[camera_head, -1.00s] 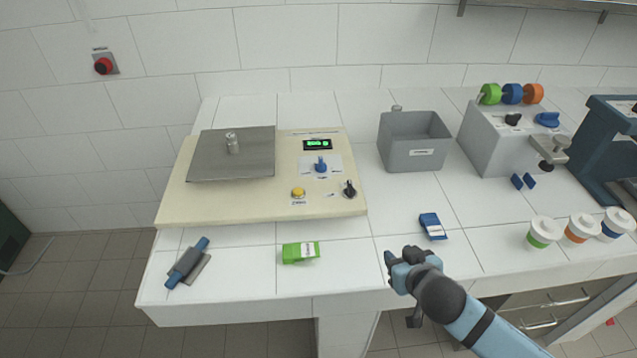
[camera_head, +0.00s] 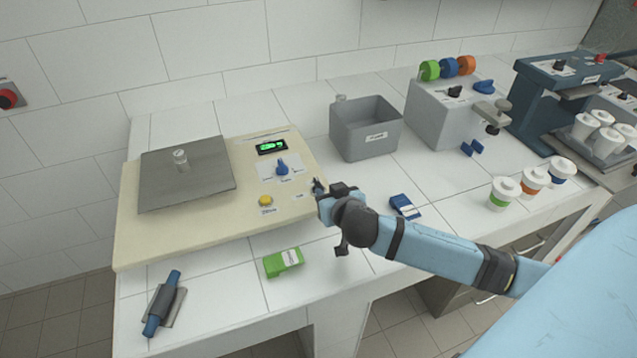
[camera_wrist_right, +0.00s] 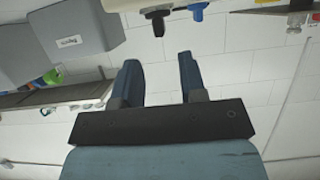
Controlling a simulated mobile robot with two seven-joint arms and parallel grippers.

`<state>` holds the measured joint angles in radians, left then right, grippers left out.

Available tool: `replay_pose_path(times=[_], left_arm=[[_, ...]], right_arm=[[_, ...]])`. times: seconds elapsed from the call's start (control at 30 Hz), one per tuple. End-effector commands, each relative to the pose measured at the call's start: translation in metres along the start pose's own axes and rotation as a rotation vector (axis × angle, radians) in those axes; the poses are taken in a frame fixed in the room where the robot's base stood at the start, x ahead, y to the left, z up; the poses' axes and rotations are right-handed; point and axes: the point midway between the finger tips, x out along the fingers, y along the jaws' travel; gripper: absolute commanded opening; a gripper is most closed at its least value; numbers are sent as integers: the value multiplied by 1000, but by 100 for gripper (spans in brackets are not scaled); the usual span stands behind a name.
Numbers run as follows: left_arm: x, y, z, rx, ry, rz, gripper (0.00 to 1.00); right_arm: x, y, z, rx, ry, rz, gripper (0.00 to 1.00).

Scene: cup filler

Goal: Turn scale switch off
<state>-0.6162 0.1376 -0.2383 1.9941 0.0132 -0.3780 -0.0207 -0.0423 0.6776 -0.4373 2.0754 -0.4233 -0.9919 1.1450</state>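The cream scale (camera_head: 215,225) stands on the white tiled counter with a metal plate, a lit green display (camera_head: 272,147), a blue knob (camera_head: 282,167) and a yellow button (camera_head: 266,200). A black switch (camera_head: 317,187) sits at its right front corner, partly covered by my right gripper (camera_head: 321,197). In the right wrist view the black switch (camera_wrist_right: 157,19) lies beyond the gap between my open, empty fingers (camera_wrist_right: 158,60), apart from them. The blue knob (camera_wrist_right: 197,12) is beside it. I cannot read which knob is the scale switch. My left gripper is not in view.
A grey bin (camera_head: 365,130) stands right of the scale. A blue packet (camera_head: 405,207) lies close to my right arm, and a green box (camera_head: 284,262) lies in front of the scale. The counter's front centre is mostly clear.

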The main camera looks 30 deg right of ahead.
Motion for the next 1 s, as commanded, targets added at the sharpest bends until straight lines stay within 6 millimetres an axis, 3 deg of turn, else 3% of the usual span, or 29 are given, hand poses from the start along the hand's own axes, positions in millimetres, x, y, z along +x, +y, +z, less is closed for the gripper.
replay_pose_path(times=[0.1, 0.3, 0.5, 0.77, 0.93, 1.0], left_arm=[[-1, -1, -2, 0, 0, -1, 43], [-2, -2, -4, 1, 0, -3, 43], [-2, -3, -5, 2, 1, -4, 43], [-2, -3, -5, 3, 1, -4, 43], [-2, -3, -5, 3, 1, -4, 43], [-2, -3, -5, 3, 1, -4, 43]], right_arm=[[26, 0, -2, -2, 2, 2, 38], [57, 0, -1, -2, 1, 1, 38], [70, 0, 0, -2, -1, 0, 38], [72, 0, 0, -1, -1, 0, 38], [71, 0, 0, -1, -1, 0, 4], [71, 0, 0, -1, -1, 0, 0]])
